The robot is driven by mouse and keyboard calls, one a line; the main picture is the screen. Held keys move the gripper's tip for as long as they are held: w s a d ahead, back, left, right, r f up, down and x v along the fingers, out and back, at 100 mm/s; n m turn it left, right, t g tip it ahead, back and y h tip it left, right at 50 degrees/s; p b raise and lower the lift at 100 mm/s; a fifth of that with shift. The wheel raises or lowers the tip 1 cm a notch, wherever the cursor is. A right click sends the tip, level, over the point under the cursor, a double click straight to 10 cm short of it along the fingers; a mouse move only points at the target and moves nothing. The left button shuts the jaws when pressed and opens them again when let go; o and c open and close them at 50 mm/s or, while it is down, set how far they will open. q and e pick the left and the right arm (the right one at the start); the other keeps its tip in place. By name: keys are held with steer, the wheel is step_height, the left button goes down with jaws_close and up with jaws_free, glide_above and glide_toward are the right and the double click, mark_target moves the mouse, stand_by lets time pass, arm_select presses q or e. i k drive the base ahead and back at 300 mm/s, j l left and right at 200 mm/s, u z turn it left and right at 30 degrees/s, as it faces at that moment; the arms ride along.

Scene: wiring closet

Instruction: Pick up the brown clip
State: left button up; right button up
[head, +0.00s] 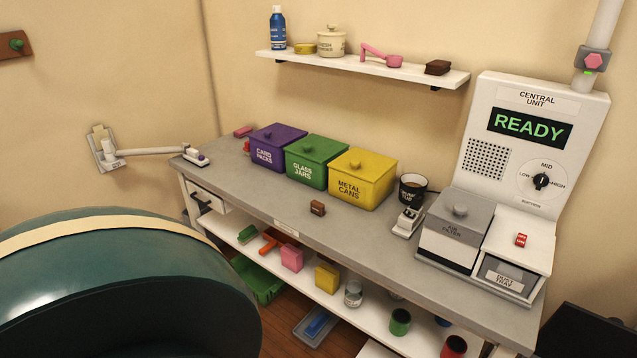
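A small brown block-like object (317,208), which looks like the brown clip, lies on the grey bench top (262,199). It sits near the front edge, in front of the green and yellow boxes and apart from them. Nothing covers it. Neither of my grippers shows in the head view.
Purple (278,147), green (316,161) and yellow (362,178) lidded boxes stand behind it. To the right are a dark mug (412,189), a small white device (407,222) and the central unit (535,140). A wall shelf (400,72) hangs above. The bench around the brown object is clear.

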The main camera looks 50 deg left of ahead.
mark_target(317, 208)
steer(key=i+j, duration=0.1)
steer(key=j, duration=0.45)
steer(key=i+j, duration=0.15)
steer(key=j, duration=0.35)
steer(key=i+j, duration=0.1)
steer(key=j, duration=0.45)
steer(key=i+j, duration=0.1)
steer(key=j, duration=0.45)
steer(key=z, duration=0.05)
